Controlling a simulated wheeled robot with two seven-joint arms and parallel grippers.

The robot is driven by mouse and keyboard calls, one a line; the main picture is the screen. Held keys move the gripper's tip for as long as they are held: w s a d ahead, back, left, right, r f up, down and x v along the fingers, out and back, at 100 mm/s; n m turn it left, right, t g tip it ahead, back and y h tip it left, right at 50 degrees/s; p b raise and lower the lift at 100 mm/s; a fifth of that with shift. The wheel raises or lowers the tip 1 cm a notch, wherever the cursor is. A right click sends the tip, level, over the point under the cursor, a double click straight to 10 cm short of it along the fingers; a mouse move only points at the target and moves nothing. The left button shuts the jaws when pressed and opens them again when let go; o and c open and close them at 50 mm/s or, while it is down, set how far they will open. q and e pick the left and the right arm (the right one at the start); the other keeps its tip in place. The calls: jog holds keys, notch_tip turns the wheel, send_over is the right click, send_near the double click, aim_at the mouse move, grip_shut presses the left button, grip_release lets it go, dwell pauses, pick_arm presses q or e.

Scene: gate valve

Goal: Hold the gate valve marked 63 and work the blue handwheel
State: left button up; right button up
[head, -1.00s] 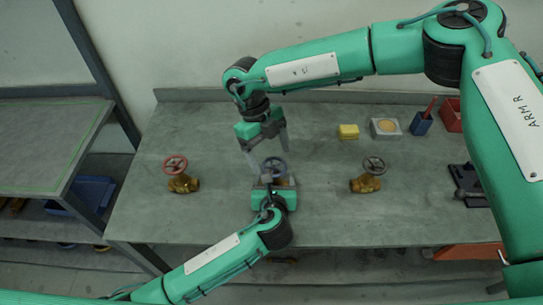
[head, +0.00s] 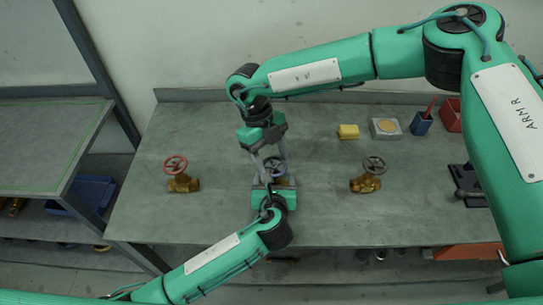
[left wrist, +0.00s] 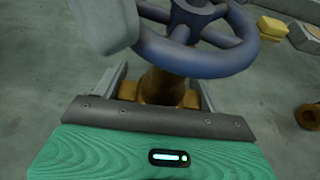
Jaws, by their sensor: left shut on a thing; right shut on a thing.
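The gate valve with the blue handwheel stands at the middle of the bench. Its brass body (left wrist: 163,87) shows in the left wrist view between the fingers of my left gripper (left wrist: 160,92), which is shut on it. The blue handwheel (left wrist: 215,58) sits above, and it also shows in the head view (head: 276,167). My right gripper (head: 271,165) comes from above and is shut on the handwheel's rim; one pale finger covers the rim's left part in the left wrist view. The mark 63 cannot be read. My left gripper hides most of the valve body in the head view.
A valve with a red handwheel (head: 178,171) stands to the left, and one with a dark handwheel (head: 370,173) to the right.

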jog(key=m, duration=0.1)
jog(key=m+y, duration=0.1)
jog(key=m, duration=0.1)
jog(key=m+g, duration=0.1)
jog(key=m, duration=0.1)
jog(key=shift+w+d+y, duration=0.15)
jog(key=shift+d+y, duration=0.1)
jog(key=shift+y, duration=0.15)
jog(key=m+y, duration=0.2)
jog(key=m, duration=0.3)
jog(key=shift+d, duration=0.15)
jog(key=shift+m, duration=0.3)
jog(key=o, duration=1)
jog(key=v, duration=1.2)
jog(key=shift+d, duration=0.1)
